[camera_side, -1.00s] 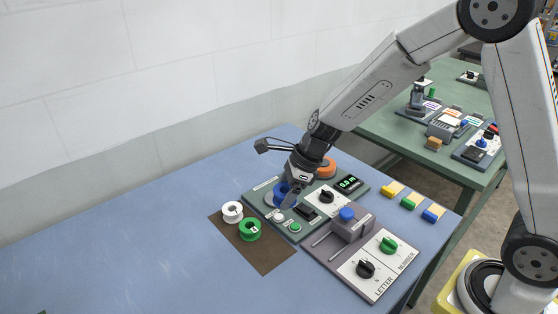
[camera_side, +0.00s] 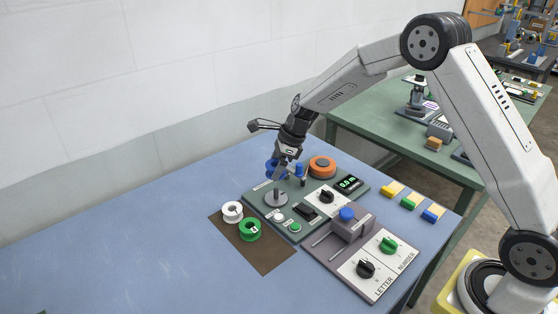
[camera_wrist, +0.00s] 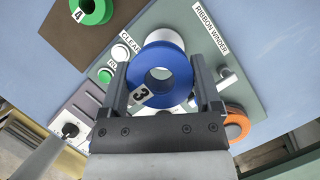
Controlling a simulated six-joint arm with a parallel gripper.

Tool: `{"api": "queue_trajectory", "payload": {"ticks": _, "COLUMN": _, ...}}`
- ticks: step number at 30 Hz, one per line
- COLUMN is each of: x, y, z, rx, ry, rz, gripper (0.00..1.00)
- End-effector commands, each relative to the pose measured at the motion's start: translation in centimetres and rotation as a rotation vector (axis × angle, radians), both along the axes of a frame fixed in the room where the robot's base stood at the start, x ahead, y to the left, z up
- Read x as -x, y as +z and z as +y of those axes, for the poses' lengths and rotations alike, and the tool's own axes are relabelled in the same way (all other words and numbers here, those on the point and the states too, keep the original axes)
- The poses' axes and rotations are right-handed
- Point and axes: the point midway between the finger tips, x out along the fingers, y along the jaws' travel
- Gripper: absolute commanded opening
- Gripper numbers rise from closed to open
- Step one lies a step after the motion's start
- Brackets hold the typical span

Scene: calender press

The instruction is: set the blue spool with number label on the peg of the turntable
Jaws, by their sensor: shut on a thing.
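The blue spool (camera_wrist: 178,92) has a white label reading 3 and a round centre hole. In the wrist view it sits between the two fingers of my gripper (camera_wrist: 158,75), which is shut on it. In the side view the spool (camera_side: 270,168) is partly hidden by my gripper (camera_side: 279,171). It is held in the air above the turntable (camera_side: 275,201), apart from it. In the wrist view the spool covers most of the turntable (camera_wrist: 165,37).
A brown mat (camera_side: 268,260) holds a white spool (camera_side: 232,211) and a green spool (camera_side: 249,230). An orange reel (camera_side: 322,166) stands behind on the ribbon winder panel. A grey press unit with knobs (camera_side: 366,268) lies at front right. The left tabletop is clear.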

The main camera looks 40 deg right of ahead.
Motion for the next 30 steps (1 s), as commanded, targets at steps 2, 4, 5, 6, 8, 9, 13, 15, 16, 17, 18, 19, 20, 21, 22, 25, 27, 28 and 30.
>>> {"api": "queue_trajectory", "payload": {"ticks": 2, "x": 0.0, "y": -0.1, "z": 0.0, "rx": 0.000, "ry": 0.000, "rz": 0.000, "gripper": 0.25}}
{"api": "queue_trajectory", "payload": {"ticks": 4, "x": 0.0, "y": -0.3, "z": 0.0, "rx": -0.001, "ry": 0.000, "rz": 0.001, "gripper": 0.25}}
{"api": "queue_trajectory", "payload": {"ticks": 5, "x": 0.0, "y": -0.4, "z": 0.0, "rx": -0.001, "ry": 0.000, "rz": 0.001, "gripper": 0.25}}
{"api": "queue_trajectory", "payload": {"ticks": 6, "x": 0.0, "y": -0.6, "z": 0.0, "rx": -0.001, "ry": 0.000, "rz": 0.001, "gripper": 0.25}}
{"api": "queue_trajectory", "payload": {"ticks": 8, "x": 0.0, "y": -0.9, "z": 0.0, "rx": 0.001, "ry": 0.000, "rz": 0.001, "gripper": 0.25}}
{"api": "queue_trajectory", "payload": {"ticks": 9, "x": 0.0, "y": -1.1, "z": 0.0, "rx": 0.000, "ry": 0.001, "rz": 0.000, "gripper": 0.25}}
{"api": "queue_trajectory", "payload": {"ticks": 13, "x": 0.1, "y": -2.1, "z": 0.0, "rx": 0.000, "ry": -0.001, "rz": 0.002, "gripper": 0.25}}
{"api": "queue_trajectory", "payload": {"ticks": 15, "x": 0.0, "y": -2.6, "z": 0.0, "rx": -0.001, "ry": -0.001, "rz": 0.001, "gripper": 0.25}}
{"api": "queue_trajectory", "payload": {"ticks": 16, "x": 0.0, "y": -2.8, "z": 0.0, "rx": -0.001, "ry": 0.000, "rz": 0.001, "gripper": 0.25}}
{"api": "queue_trajectory", "payload": {"ticks": 17, "x": 0.0, "y": -3.0, "z": 0.0, "rx": 0.000, "ry": 0.000, "rz": 0.000, "gripper": 0.25}}
{"api": "queue_trajectory", "payload": {"ticks": 18, "x": 0.0, "y": -3.2, "z": 0.0, "rx": 0.000, "ry": 0.001, "rz": 0.000, "gripper": 0.25}}
{"api": "queue_trajectory", "payload": {"ticks": 19, "x": 0.0, "y": -3.4, "z": 0.0, "rx": 0.000, "ry": 0.001, "rz": 0.000, "gripper": 0.25}}
{"api": "queue_trajectory", "payload": {"ticks": 20, "x": 0.0, "y": -3.5, "z": 0.0, "rx": 0.000, "ry": 0.000, "rz": 0.000, "gripper": 0.25}}
{"api": "queue_trajectory", "payload": {"ticks": 21, "x": 0.0, "y": -3.7, "z": 0.0, "rx": 0.000, "ry": 0.000, "rz": 0.000, "gripper": 0.25}}
{"api": "queue_trajectory", "payload": {"ticks": 22, "x": 0.0, "y": -3.8, "z": 0.0, "rx": 0.000, "ry": 0.000, "rz": 0.000, "gripper": 0.25}}
{"api": "queue_trajectory", "payload": {"ticks": 25, "x": 0.0, "y": -3.9, "z": 0.0, "rx": 0.000, "ry": 0.000, "rz": 0.000, "gripper": 0.25}}
{"api": "queue_trajectory", "payload": {"ticks": 27, "x": 0.0, "y": -4.0, "z": 0.0, "rx": 0.000, "ry": 0.000, "rz": -0.001, "gripper": 0.25}}
{"api": "queue_trajectory", "payload": {"ticks": 28, "x": 0.0, "y": -4.0, "z": 0.0, "rx": 0.000, "ry": 0.000, "rz": -0.001, "gripper": 0.25}}
{"api": "queue_trajectory", "payload": {"ticks": 30, "x": 0.0, "y": -4.0, "z": 0.0, "rx": 0.000, "ry": 0.000, "rz": -0.001, "gripper": 0.25}}
